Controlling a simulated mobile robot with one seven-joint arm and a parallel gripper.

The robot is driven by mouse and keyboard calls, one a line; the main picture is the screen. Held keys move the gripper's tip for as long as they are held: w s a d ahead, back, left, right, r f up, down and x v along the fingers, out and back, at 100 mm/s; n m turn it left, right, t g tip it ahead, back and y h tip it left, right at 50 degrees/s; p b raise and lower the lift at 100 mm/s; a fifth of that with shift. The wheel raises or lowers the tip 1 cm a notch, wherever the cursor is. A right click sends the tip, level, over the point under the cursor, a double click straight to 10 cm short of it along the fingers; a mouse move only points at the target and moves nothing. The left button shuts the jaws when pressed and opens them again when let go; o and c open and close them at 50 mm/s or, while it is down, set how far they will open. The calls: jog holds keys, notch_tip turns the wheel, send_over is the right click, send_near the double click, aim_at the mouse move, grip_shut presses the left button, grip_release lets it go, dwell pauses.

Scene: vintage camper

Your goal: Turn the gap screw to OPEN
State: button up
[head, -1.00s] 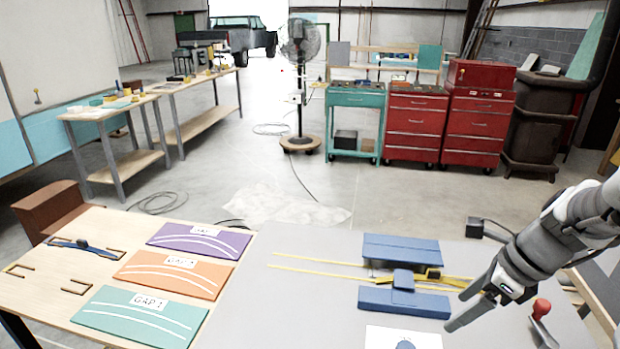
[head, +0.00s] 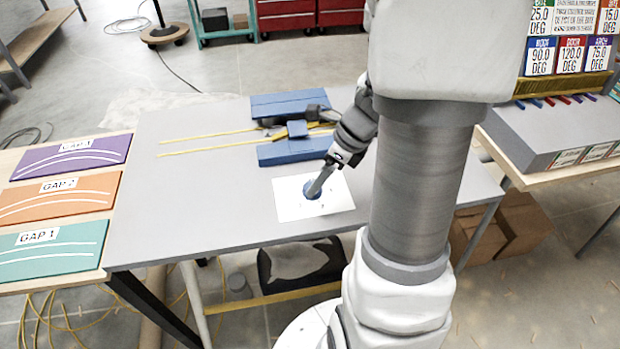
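A round blue knob (head: 311,192), which looks like the gap screw, sits on a white card (head: 338,196) near the front of the grey table. Any markings on the card are too small to read. My gripper (head: 317,190) reaches down from the right, with its fingertips at the knob and covering part of it. I cannot tell whether the fingers touch it or are spread around it. A blue fixture with two blocks (head: 290,105) stands just behind the card, and yellow strips (head: 205,140) run left from it.
My own arm blocks the right part of the table. Purple, orange and teal boards (head: 55,200) lie on a wooden table at left. A grey bench (head: 550,130) with coloured degree cards stands at right. The grey tabletop left of the card is clear.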

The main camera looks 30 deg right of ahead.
jog(key=shift+b+x, duration=0.35)
jog(key=shift+x, duration=1.15)
grip_shut()
